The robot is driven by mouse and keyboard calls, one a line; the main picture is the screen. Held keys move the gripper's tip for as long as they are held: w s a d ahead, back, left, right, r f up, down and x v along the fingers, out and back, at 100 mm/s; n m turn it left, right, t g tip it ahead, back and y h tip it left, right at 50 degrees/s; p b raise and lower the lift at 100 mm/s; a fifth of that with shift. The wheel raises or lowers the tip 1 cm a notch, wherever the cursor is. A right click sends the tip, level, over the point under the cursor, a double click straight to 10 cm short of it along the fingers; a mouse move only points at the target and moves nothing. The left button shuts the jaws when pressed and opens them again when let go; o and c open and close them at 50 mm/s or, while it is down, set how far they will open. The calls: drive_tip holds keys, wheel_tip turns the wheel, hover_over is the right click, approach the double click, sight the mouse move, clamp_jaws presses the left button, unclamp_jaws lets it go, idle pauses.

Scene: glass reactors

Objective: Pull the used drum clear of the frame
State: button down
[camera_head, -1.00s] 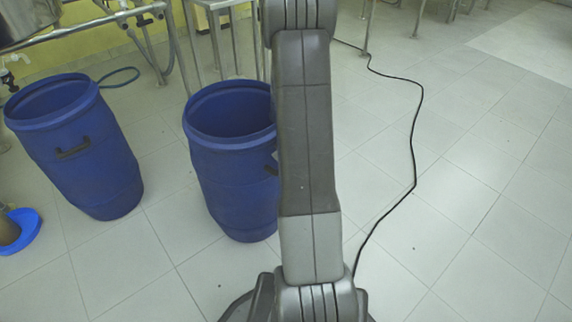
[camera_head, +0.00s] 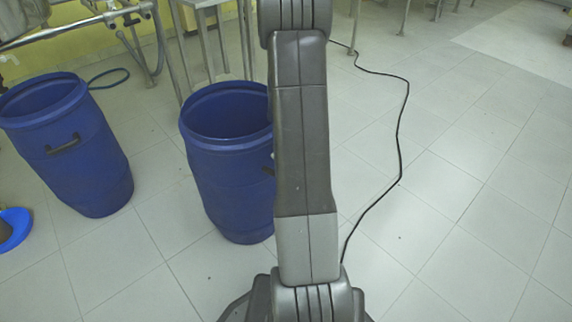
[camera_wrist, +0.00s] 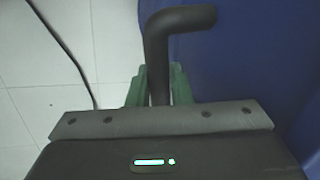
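A blue open-topped drum (camera_head: 228,185) stands upright on the floor in the middle of the head view, its right side hidden behind my arm. In the wrist view its blue wall (camera_wrist: 255,60) fills the right side. A dark bent handle (camera_wrist: 178,20) sticks out from that wall. My gripper (camera_wrist: 159,70) has its green fingers close on both sides of the handle's stem and looks shut on it. In the head view my gripper is hidden. A second blue drum (camera_head: 85,165) stands at the left, apart from the first, near the metal frame (camera_head: 75,30).
A metal table with thin legs (camera_head: 205,45) stands behind the middle drum. A blue dish (camera_head: 14,225) lies at the left edge. A black cable (camera_head: 400,150) runs over the floor to the right of my arm. The tiled floor (camera_head: 480,230) at the right is otherwise clear.

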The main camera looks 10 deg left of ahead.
drive_tip(key=c, duration=1.2)
unclamp_jaws()
drive_tip(key=shift+c, duration=0.2)
drive_tip(key=p+v, duration=0.4)
drive_tip(key=v, duration=1)
drive_tip(key=shift+s+f, duration=0.1)
drive_tip(key=b+x, duration=0.4)
drive_tip(key=x, duration=0.9)
drive_tip(key=shift+a+f, duration=0.15)
drive_tip(key=shift+f, duration=0.25)
